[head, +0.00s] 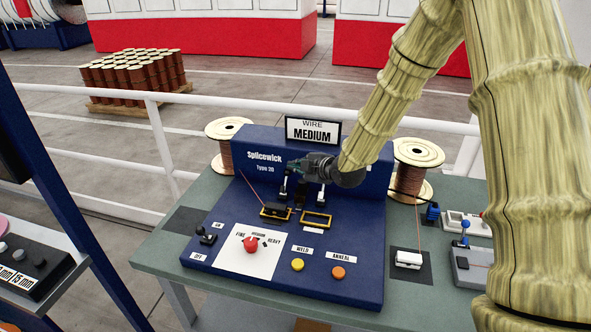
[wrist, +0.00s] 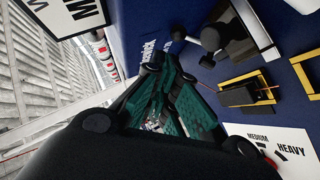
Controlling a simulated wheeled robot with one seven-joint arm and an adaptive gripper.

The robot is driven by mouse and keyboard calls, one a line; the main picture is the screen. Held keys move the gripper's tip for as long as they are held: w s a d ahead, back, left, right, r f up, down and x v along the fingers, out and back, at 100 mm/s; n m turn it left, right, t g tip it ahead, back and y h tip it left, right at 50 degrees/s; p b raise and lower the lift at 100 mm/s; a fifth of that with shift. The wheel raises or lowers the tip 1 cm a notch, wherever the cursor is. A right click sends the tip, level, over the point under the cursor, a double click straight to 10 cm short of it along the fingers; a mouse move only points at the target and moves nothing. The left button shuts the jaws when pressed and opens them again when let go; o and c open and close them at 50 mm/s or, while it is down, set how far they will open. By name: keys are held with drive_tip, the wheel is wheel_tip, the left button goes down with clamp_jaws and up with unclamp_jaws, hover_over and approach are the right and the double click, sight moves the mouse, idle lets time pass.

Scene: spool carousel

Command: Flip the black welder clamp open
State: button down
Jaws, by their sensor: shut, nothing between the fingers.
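The blue welder (head: 225,225), marked Splicewick Type 20, stands on the grey-green table. Two upright clamp-like parts with black ends, left (head: 284,188) and right (head: 321,193), stand near its back panel. My gripper partly covers them, and I cannot tell which is the welder clamp or how its lever lies. In the wrist view a round black knob (wrist: 211,38) shows beside a dark block. My gripper (head: 292,164) is shut and empty, just above and behind these parts. Its teal fingers (wrist: 153,75) are together in the wrist view, apart from the knob.
Two yellow-framed slots (head: 275,212) (head: 316,219) lie in front; the left holds a black block. A red dial (head: 250,245), yellow button (head: 297,265) and orange button (head: 338,272) are nearer. Spools (head: 228,150) (head: 418,165) and the MEDIUM sign (head: 313,131) stand behind.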

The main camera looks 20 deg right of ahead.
drive_tip(key=b+v, duration=0.2)
drive_tip(key=v, duration=0.6)
drive_tip(key=shift+w+d+r+b, duration=0.2)
drive_tip(key=shift+d+r+b, duration=0.1)
drive_tip(key=shift+d+b, duration=0.1)
